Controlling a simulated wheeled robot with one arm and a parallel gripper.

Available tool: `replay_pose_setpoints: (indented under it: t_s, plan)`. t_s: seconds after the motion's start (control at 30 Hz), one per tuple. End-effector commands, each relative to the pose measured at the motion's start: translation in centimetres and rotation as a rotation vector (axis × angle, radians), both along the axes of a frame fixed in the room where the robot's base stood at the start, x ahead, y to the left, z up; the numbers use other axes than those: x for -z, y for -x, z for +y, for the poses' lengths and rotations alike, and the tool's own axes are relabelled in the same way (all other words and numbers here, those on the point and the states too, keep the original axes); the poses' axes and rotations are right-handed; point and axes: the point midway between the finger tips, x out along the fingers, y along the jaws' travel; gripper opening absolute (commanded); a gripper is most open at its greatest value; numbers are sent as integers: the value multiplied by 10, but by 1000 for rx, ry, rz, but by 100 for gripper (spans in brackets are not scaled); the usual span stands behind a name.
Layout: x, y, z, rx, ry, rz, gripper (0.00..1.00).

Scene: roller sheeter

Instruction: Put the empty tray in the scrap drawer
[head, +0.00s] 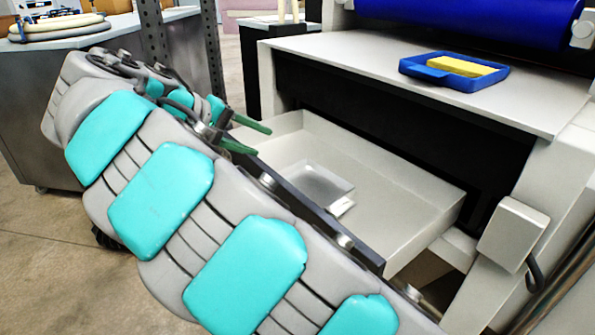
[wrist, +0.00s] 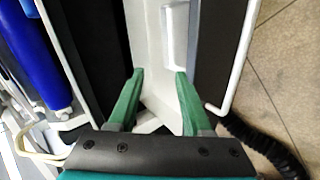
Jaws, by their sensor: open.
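The empty tray (head: 312,183), small and pale grey, lies flat on the floor of the open scrap drawer (head: 405,195). Part of it is hidden behind the drawer's dark front edge. My gripper (head: 263,142) is open, its two green fingers apart and empty, at the left end of the drawer, clear of the tray. In the wrist view, my gripper (wrist: 158,72) shows nothing held between the fingertips. The pale drawer interior (wrist: 150,45) lies beyond them, with what looks like the tray (wrist: 176,35) near the right finger.
A blue tray (head: 420,72) holding a yellow block (head: 460,65) sits on the machine's white top (head: 345,55), above the drawer. A blue roller (head: 470,12) is behind it. A grey box (head: 513,235) stands right of the drawer. A workbench (head: 35,105) is at left.

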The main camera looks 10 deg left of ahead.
Motion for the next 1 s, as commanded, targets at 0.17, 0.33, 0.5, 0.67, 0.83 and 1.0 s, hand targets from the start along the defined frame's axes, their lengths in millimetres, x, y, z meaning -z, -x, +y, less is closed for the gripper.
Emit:
replay_pose_setpoints:
  t_s: [0.17,0.33,0.5,0.67,0.83,1.0]
  plan:
    - [0,1,0,2,1,1,49]
    - [-2,-2,-19,32,-6,10,49]
    - [-3,2,-96,158,-43,58,49]
    - [8,27,-188,304,-125,131,49]
    - [37,79,-268,440,-255,223,49]
    - [76,143,-314,534,-401,314,49]
